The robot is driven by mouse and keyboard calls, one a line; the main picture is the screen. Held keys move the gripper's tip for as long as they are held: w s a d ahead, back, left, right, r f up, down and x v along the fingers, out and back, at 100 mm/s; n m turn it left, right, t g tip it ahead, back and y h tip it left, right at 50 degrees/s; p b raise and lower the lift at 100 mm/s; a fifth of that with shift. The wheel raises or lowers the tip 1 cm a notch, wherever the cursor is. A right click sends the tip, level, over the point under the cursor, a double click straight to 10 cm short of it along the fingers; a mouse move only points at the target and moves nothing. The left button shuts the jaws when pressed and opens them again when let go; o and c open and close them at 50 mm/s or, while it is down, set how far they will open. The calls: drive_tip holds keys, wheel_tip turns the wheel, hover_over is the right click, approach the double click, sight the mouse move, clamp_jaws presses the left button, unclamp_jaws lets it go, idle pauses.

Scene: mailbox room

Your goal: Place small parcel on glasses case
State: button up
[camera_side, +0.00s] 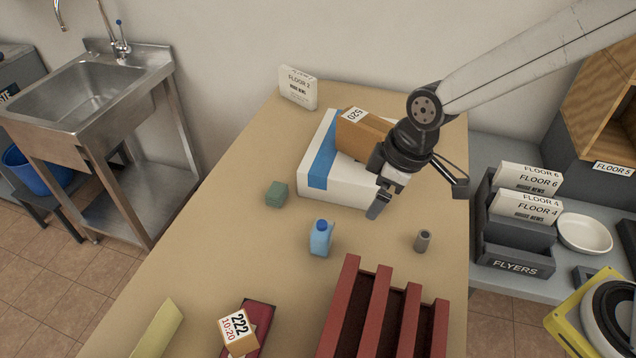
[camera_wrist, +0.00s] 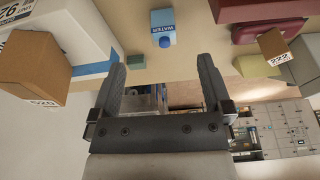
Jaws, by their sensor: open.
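The small parcel (camera_side: 238,336) is a brown box with a white label reading 222 and 10:20, at the bottom of the side view. It appears to rest on the dark red glasses case (camera_side: 264,318), whose right side shows beside it. In the wrist view the parcel (camera_wrist: 273,43) overlaps the glasses case (camera_wrist: 250,35) at the upper right. My gripper (camera_side: 378,208) is open and empty, above the table near the white box, well apart from the parcel. Its two spread fingers also show in the wrist view (camera_wrist: 160,85).
A larger brown box (camera_side: 362,138) lies on a white box with a blue band (camera_side: 312,182). A green cube (camera_side: 276,194), a blue water jug (camera_side: 321,238) and a grey cylinder (camera_side: 422,241) stand mid-table. A red slotted rack (camera_side: 378,315) and a yellow-green item (camera_side: 150,330) flank the glasses case.

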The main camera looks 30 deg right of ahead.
drive_tip(key=s+d+f+m+h, duration=0.1)
drive_tip(key=s+d+m, duration=0.2)
drive_tip(key=d, duration=0.6)
drive_tip(key=s+d+f+m+h, duration=0.1)
drive_tip(key=s+d+m, duration=0.3)
drive_tip(key=d, duration=0.5)
drive_tip(key=shift+s+d+m, duration=0.15)
drive_tip(key=shift+s+m, duration=0.1)
drive_tip(key=shift+m, duration=0.55)
